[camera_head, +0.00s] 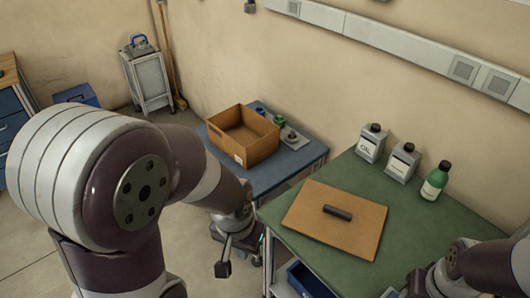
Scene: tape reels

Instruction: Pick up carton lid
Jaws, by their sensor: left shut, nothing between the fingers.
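The carton lid (313,230) is a flat brown board lying on the green table, with a dark bar-shaped handle (338,212) on its top. An open brown carton (243,135) stands on the blue table to the left and further back. My left gripper (223,268) hangs low, left of the green table's edge and apart from the lid; it is shut and empty. My right arm comes in at the lower right, near the green table's front right; its fingers are not clearly visible.
On the green table (360,172), two grey containers (371,143) and a green bottle (435,180) stand along the back, behind the lid. Small items (290,137) sit beside the carton on the blue table (290,162). A blue bin (308,281) is below the green table.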

